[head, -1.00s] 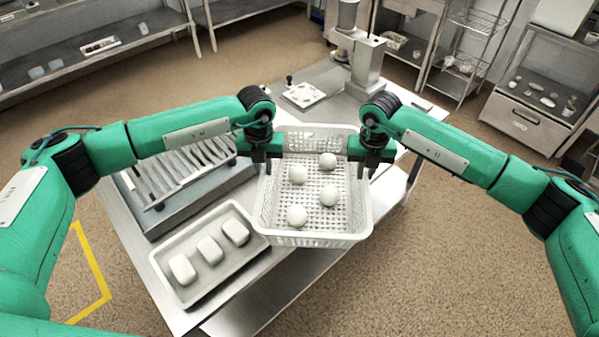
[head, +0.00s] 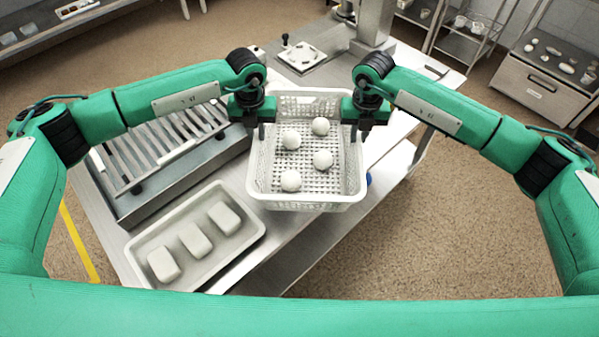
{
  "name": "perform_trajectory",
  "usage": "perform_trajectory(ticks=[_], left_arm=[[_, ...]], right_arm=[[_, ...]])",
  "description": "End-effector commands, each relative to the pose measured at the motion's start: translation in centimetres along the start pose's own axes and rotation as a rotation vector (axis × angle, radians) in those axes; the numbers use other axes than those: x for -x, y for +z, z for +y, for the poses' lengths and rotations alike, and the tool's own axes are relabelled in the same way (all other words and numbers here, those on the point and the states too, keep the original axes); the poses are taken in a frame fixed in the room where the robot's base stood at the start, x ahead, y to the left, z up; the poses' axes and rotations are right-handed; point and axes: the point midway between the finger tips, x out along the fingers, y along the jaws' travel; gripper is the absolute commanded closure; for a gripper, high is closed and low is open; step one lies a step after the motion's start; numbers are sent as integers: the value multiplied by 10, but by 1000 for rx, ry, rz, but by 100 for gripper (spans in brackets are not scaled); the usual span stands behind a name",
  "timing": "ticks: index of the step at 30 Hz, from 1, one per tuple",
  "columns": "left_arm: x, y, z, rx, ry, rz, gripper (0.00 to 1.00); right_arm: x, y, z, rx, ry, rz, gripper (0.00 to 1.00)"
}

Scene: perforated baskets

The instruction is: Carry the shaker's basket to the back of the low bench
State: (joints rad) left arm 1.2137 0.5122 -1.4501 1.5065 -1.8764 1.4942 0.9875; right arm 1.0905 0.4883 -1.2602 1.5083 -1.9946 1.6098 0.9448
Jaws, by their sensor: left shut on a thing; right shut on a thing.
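A white perforated basket (head: 305,202) with several round white balls (head: 321,126) inside is held between my two grippers. My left gripper (head: 252,113) is shut on the basket's left rim, and my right gripper (head: 361,118) is shut on its right rim. The basket looks level, at the front right edge of the steel table (head: 300,240), partly past that edge. I cannot tell how high it is above the top. A ribbed metal device (head: 165,150), perhaps the shaker, stands left of it. I cannot tell which surface is the low bench.
A pale tray (head: 255,237) with three white blocks stands at the table's front left. A small white plate device (head: 300,57) and a metal column (head: 374,25) stand behind the basket. A cabinet (head: 538,90) and wire racks are at the back right. The floor at the right is open.

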Motion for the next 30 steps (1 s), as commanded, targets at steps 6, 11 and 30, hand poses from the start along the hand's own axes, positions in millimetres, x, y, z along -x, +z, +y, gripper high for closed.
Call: perform_trajectory(ticks=[6,11,30], left_arm=[[-10,1,2,2,3,-1,100],[-10,1,2,2,3,-1,100],[-24,1,2,2,3,-1,100]], right_arm=[[-10,1,-2,-3,-3,-1,100],[-9,1,-2,-3,-3,-1,100],[-23,1,-2,-3,-3,-1,100]])
